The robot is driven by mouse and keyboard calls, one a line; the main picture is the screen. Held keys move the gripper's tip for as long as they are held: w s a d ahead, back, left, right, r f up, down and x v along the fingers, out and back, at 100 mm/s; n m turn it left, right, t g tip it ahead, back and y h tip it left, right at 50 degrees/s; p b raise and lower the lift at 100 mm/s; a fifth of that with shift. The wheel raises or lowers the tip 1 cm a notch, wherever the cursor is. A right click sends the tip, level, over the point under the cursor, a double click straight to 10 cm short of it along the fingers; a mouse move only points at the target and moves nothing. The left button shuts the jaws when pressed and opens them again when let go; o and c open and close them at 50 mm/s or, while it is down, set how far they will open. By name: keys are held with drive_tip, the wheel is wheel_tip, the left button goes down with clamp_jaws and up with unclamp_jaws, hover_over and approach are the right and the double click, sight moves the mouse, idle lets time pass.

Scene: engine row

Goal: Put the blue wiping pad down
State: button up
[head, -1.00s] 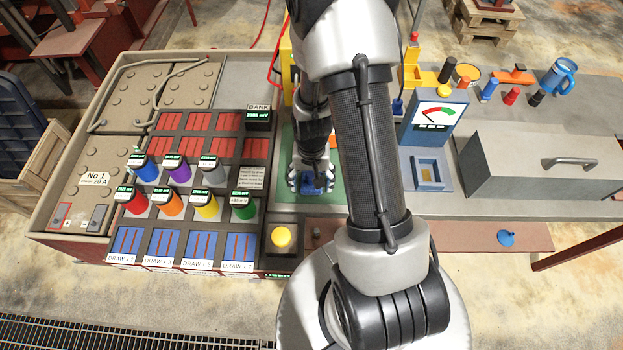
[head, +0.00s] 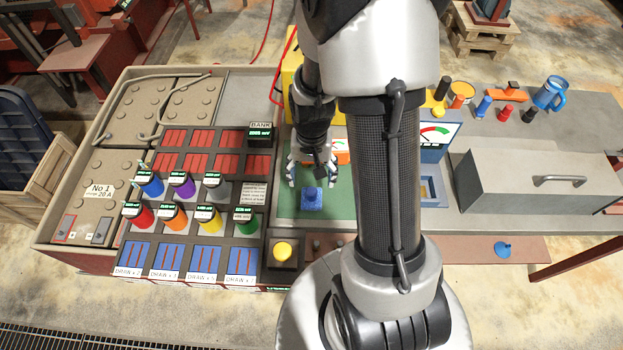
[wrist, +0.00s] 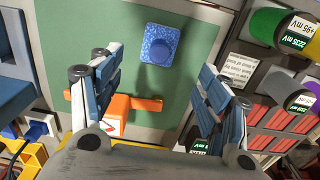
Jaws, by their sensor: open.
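In the wrist view the pad (wrist: 160,46) is beyond the fingertips, apart from both fingers. My gripper (head: 309,172) is above and just behind the pad, open and empty. Its two fingers show spread wide in the wrist view (wrist: 150,68). My arm hides part of the mat's right side in the head view.
An orange device (head: 341,150) stands at the mat's back edge. Left is the bank of coloured knobs (head: 180,189); a yellow button (head: 283,250) is in front. A gauge box (head: 436,145) and a grey lidded box (head: 530,180) stand right.

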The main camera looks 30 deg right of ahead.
drive_tip(key=s+a+r+n+t, duration=0.2)
drive_tip(key=s+a+r, duration=0.15)
drive_tip(key=r, duration=0.75)
drive_tip(key=s+a+r+n+t, duration=0.1)
drive_tip(key=s+a+r+n, duration=0.25)
drive_tip(key=r, duration=0.65)
drive_tip(key=s+a+r+n+t, duration=0.1)
drive_tip(key=s+a+r, duration=0.2)
drive_tip(key=s, duration=0.3)
drive_tip(key=shift+s+a+r+t, duration=0.2)
drive_tip(key=shift+a+r+t, duration=0.1)
drive_tip(key=shift+r, duration=0.55)
wheel_tip(320, 180, down, 3)
drive_tip(key=b, duration=0.3)
drive_tip(key=shift+o, duration=0.5)
